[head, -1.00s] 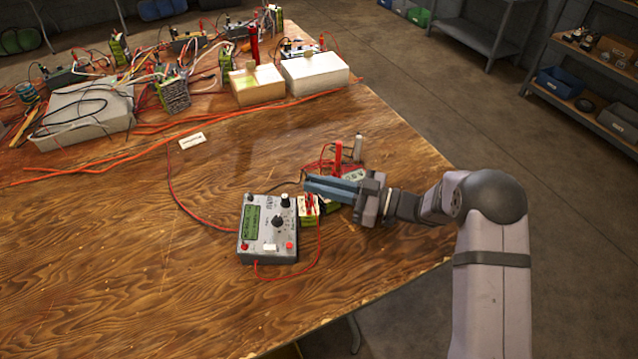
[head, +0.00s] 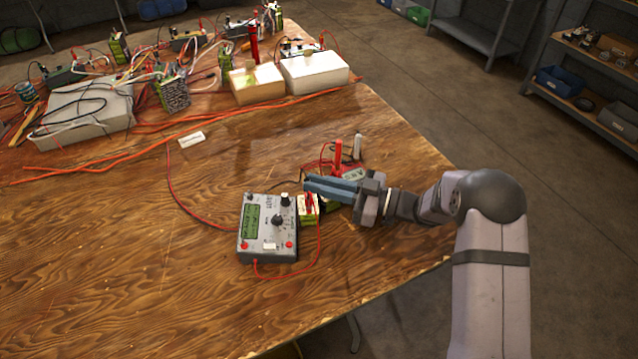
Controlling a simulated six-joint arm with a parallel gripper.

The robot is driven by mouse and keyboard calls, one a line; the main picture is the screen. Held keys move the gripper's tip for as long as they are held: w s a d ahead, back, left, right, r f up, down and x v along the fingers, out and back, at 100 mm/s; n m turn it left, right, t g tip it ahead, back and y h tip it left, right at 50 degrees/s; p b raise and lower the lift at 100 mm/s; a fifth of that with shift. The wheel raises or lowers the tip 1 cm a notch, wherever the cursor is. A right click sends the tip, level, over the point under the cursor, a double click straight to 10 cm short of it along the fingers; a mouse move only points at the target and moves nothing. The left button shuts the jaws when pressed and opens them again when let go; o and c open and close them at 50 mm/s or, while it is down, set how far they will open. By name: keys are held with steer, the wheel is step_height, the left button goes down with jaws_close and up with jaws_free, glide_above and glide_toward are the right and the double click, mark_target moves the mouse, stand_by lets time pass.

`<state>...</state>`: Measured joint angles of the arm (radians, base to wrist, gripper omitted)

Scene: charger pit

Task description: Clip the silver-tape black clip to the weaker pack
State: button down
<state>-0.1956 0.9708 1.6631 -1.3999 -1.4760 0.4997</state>
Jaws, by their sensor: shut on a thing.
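A grey charger box (head: 266,240) with a green display and knobs sits on the wooden table. A small green-and-white pack (head: 308,212) stands against its right side, with a red clip (head: 309,199) and red lead on top. Part of another dark-and-green pack (head: 331,206) shows below my fingers. My gripper (head: 306,186) reaches in from the right, its blue-grey fingers shut just above the first pack. A black lead (head: 282,185) runs to the fingertips, where the held black clip is mostly hidden. I cannot make out silver tape, or whether the clip touches a pack.
A red upright clip or probe (head: 338,156) and a grey one (head: 358,147) stand behind my fingers, beside a small meter (head: 354,173). A white label (head: 191,139) lies further back. Boxes, packs and tangled wires crowd the far table. The left front is clear.

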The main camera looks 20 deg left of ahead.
stand_by(0.3)
steer(key=c, duration=1.7)
jaws_free()
steer(key=shift+o, duration=0.9)
steer(key=shift+r, duration=0.1)
step_height(320, 180, up, 7)
steer(key=p, duration=0.5)
steer(key=shift+r+p, duration=0.2)
steer(key=shift+p, duration=0.2)
